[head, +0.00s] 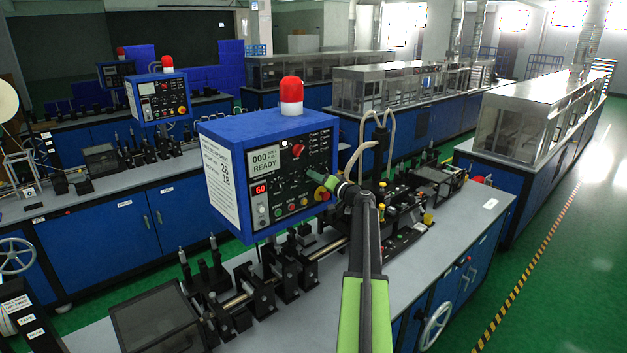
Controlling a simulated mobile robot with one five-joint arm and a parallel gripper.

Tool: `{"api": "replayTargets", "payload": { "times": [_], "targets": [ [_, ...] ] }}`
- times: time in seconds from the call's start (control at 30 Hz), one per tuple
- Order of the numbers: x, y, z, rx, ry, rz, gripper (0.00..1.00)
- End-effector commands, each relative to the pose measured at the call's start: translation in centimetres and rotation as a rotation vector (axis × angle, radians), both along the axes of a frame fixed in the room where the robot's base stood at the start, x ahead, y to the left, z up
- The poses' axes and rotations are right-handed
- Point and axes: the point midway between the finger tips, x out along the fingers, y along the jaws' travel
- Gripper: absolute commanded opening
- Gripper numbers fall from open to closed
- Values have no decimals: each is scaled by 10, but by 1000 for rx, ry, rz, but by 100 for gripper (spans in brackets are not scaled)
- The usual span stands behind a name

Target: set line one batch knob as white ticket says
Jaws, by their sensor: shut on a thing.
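The blue control box (262,175) with a red-and-white beacon on top stands in the middle of the view. A white ticket (220,182) on its left side carries print with large figures that look like 26 and 18; the small lines are unreadable. The black front has a screen (264,160) reading 000 and READY, and a red display (260,189) reading 60. A red knob (298,151) sits higher on the front. My gripper (325,182) is at the front's lower right, shut on a small knob there, mostly hidden by the fingers. The knob's pointer and scale are not readable.
A red-and-yellow button (323,196) sits just below my gripper. Similar blue boxes (158,97) stand on benches behind. The green aisle floor (560,270) at right is clear.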

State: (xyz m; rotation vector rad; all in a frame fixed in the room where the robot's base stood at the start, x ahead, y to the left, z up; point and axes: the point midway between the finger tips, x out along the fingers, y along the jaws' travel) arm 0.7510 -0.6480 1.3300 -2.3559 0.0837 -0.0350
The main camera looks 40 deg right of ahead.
Motion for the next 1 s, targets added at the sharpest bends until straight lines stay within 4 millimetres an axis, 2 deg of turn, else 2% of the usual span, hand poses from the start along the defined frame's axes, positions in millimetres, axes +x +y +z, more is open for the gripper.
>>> {"api": "replayTargets", "payload": {
  "times": [0.07,0.1,0.27,0.53,0.67,0.77,1.0],
  "targets": [
    [1,-1,2,4,-5,-3,0],
    [1,-1,2,4,-5,-3,34],
    [0,-1,1,3,-3,-1,54],
    [-1,-1,0,2,-2,-1,54],
    [-13,0,0,2,-1,-4,54],
    [-35,4,0,2,-1,-4,54],
    [-104,8,0,2,-1,-5,54]
  ]
}}
